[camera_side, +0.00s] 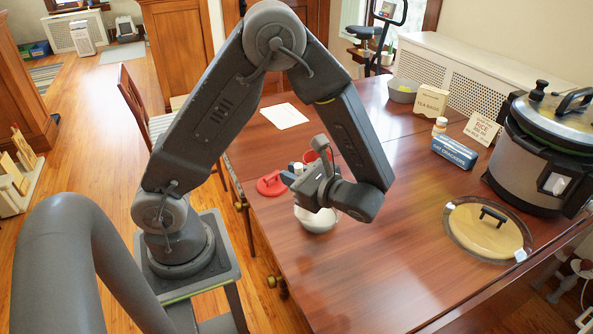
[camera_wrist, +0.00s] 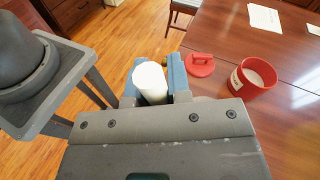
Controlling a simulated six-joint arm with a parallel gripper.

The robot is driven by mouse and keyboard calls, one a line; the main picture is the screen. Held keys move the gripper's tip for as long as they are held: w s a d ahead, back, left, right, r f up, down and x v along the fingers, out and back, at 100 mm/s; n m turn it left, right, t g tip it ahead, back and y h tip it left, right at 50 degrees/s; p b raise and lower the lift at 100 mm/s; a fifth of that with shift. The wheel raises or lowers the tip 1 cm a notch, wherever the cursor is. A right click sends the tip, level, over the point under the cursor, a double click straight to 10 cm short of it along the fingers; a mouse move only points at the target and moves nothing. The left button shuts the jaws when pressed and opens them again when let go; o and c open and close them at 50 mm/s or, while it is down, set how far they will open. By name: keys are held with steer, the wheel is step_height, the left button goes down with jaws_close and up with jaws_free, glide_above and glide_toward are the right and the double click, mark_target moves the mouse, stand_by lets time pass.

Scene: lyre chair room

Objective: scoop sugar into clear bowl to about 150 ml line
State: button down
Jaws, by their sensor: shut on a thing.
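My gripper (camera_wrist: 155,85) is shut on a white rounded thing, which looks like the scoop (camera_wrist: 150,82). Its blue-grey fingers flank it. Whether it holds sugar cannot be told. In the side view my gripper (camera_side: 300,178) is above a pale bowl (camera_side: 318,222), which it partly covers. The bowl's fill level and marks cannot be seen. A red canister (camera_wrist: 252,80) with white sugar (camera_wrist: 260,70) inside stands open, to the right in the wrist view. It also shows behind my gripper in the side view (camera_side: 316,156).
A red lid (camera_side: 271,185) lies on the table left of the canister. Paper (camera_side: 284,116) lies farther back. A glass lid (camera_side: 460,232), pressure cooker (camera_side: 545,150), blue box (camera_side: 454,152) and grey bowl (camera_side: 403,91) stand to the right and back. The front table is clear.

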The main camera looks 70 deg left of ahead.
steer(key=s+d+f+n+y, duration=0.1)
steer(key=s+d+f+n, duration=0.3)
steer(key=s+d+f, duration=0.1)
step_height(320, 180, down, 2)
steer(key=shift+s+f, duration=0.1)
steer(key=shift+s, duration=0.8)
steer(key=shift+s+d+f+n+y, duration=0.2)
steer(key=shift+s+d+f+n, duration=0.25)
steer(key=shift+s, duration=0.1)
steer(key=shift+s+d+f+n+y, duration=0.2)
steer(key=shift+s+d+f+n, duration=0.15)
steer(key=shift+s+d, duration=0.15)
steer(key=s+d+r, duration=0.3)
steer(key=s+r, duration=0.1)
steer(key=shift+a, duration=0.1)
